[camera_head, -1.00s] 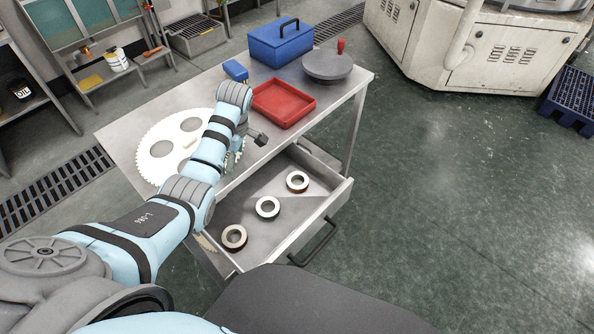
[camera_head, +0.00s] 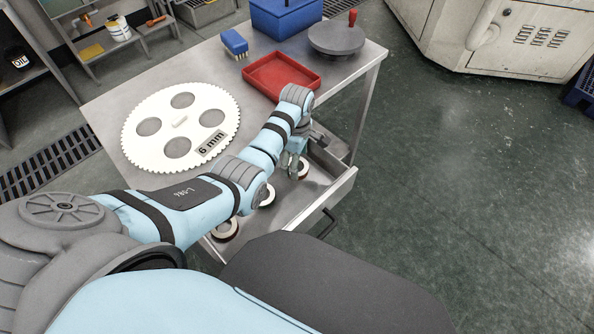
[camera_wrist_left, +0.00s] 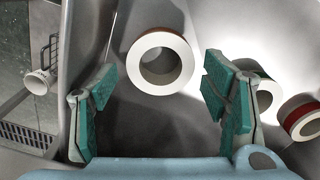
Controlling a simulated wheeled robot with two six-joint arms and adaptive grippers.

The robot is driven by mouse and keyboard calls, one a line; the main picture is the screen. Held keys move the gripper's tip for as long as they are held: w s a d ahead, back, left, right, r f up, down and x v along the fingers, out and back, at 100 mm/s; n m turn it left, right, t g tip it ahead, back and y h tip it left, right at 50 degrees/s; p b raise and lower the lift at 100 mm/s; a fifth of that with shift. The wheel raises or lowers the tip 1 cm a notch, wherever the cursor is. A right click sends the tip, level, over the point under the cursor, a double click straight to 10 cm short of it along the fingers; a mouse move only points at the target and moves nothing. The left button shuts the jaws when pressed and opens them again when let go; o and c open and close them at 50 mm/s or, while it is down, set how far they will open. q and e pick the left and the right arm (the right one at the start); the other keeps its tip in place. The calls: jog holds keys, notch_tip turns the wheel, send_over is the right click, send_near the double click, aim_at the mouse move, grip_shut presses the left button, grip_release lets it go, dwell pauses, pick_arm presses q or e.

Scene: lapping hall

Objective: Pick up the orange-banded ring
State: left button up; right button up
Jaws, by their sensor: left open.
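Three pale rings with coloured outer bands lie in the open drawer. The ring with the brownish-orange band (camera_wrist_left: 160,61) is at the top middle of the left wrist view, ahead of and between the fingers. In the head view this ring (camera_head: 304,168) is at the drawer's far end, partly behind my gripper. My left gripper (camera_head: 292,166) is open and empty above the drawer; its green-padded fingers (camera_wrist_left: 160,92) show no contact with the ring. A dark-banded ring (camera_wrist_left: 265,92) is partly behind the right finger. A red-banded ring (camera_wrist_left: 301,118) lies further right. My right gripper is not in view.
The drawer (camera_head: 318,207) has low metal walls around the rings. On the table top are a white toothed disc (camera_head: 180,104) marked 6 mm, a red tray (camera_head: 281,75), a blue brush (camera_head: 235,42), a blue box (camera_head: 286,18) and a grey round plate (camera_head: 337,38).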

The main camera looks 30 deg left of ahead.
pick_arm(q)
notch_tip(320, 180, down, 3)
jog(key=shift+r+b, duration=0.15)
jog(key=shift+b, duration=0.15)
jog(key=shift+r, duration=0.15)
jog(key=c, duration=1.1)
